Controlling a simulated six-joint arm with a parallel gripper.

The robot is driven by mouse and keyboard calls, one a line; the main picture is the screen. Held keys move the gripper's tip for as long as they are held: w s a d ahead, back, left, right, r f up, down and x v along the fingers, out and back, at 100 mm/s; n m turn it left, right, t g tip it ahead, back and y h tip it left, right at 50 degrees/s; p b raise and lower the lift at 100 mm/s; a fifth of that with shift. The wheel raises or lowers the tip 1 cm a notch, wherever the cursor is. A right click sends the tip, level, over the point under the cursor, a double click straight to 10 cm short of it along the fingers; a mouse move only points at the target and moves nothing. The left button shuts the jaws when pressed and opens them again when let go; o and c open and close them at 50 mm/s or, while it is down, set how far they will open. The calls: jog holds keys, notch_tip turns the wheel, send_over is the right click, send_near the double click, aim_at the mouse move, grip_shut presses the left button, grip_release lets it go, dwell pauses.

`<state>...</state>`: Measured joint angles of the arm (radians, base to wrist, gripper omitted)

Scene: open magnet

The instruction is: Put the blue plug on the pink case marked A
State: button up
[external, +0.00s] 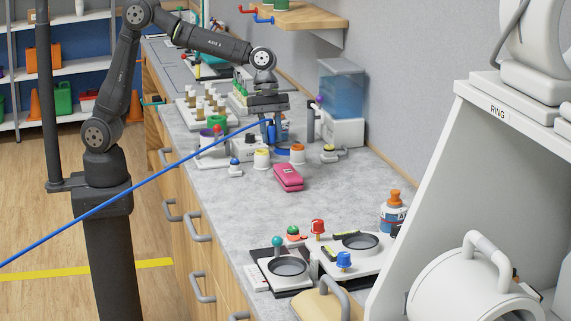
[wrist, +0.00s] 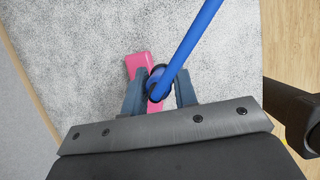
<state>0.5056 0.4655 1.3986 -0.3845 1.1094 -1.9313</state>
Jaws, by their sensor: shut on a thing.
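My gripper (external: 267,128) points down above the counter in the external view. In the wrist view its two fingers (wrist: 159,95) are shut on the blue plug (wrist: 157,86), whose blue cable (wrist: 194,38) leads up out of the picture. In the external view the cable (external: 130,196) stretches from the lower left to my gripper. The pink case (external: 288,178) lies on the counter, in front of and a little right of my gripper, apart from the plug. In the wrist view the case (wrist: 139,64) lies beyond and below the plug, partly hidden by it. I cannot read its mark.
Small pots and bottles crowd the counter around my gripper, including a yellow-white pot (external: 261,159) and an orange-topped pot (external: 297,153). A blue water tank (external: 341,88) stands behind. Dishes with coloured knobs (external: 287,267) stand at the front.

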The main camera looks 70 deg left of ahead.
jog(key=w+a+f, duration=0.1)
jog(key=w, duration=0.1)
jog(key=w+a+f, duration=0.1)
jog(key=w, duration=0.1)
jog(key=w+a+f, duration=0.1)
jog(key=w+f, duration=0.1)
jog(key=shift+a, duration=0.1)
jog(key=shift+f, duration=2)
jog(key=shift+f, duration=0.1)
jog(key=o, duration=1)
jog(key=v, duration=1.2)
